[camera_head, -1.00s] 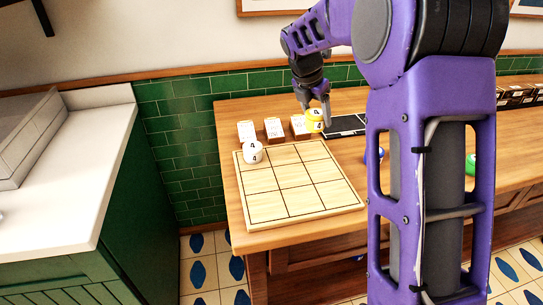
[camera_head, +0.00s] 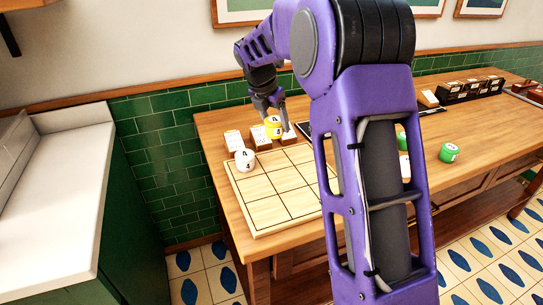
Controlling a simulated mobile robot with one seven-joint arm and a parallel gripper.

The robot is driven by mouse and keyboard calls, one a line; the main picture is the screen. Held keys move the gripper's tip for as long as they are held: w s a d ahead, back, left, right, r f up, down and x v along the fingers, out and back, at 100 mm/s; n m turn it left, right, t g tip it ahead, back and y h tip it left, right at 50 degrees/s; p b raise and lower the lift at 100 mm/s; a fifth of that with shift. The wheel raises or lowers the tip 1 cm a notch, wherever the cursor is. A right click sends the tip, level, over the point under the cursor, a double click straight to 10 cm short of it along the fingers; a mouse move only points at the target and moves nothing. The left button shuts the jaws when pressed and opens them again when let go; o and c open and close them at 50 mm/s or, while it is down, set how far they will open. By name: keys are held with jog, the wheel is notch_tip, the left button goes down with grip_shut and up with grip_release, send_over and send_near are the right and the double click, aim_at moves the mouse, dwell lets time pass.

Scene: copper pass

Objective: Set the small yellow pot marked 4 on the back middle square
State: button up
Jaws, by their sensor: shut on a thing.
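The small yellow pot marked 4 (camera_head: 273,127) is between the fingers of my gripper (camera_head: 277,117), which is shut on it. It is near the back edge of the pale wooden board (camera_head: 268,213), which is ruled into squares. In the picture it lies just behind the back middle square (camera_head: 272,161); its height above the table is hard to tell. A white pot marked 4 (camera_head: 245,160) stands on the back left square. My arm hides the right side of the board.
Small card holders (camera_head: 233,141) stand in a row behind the board, close to the held pot. Green pots (camera_head: 448,153) stand farther right on the wooden table. A white counter (camera_head: 45,190) lies at left, apart from the table.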

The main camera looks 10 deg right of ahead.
aim_at(269, 131)
notch_tip(269, 131, down, 9)
jog(key=shift+r+b, duration=0.1)
jog(key=shift+b, duration=0.65)
jog(key=o, duration=1.5)
jog(key=shift+f, duration=0.2)
jog(key=p+v, duration=0.1)
jog(key=v, duration=1.1)
jog(key=shift+r+p, duration=0.15)
jog(key=shift+p, duration=0.25)
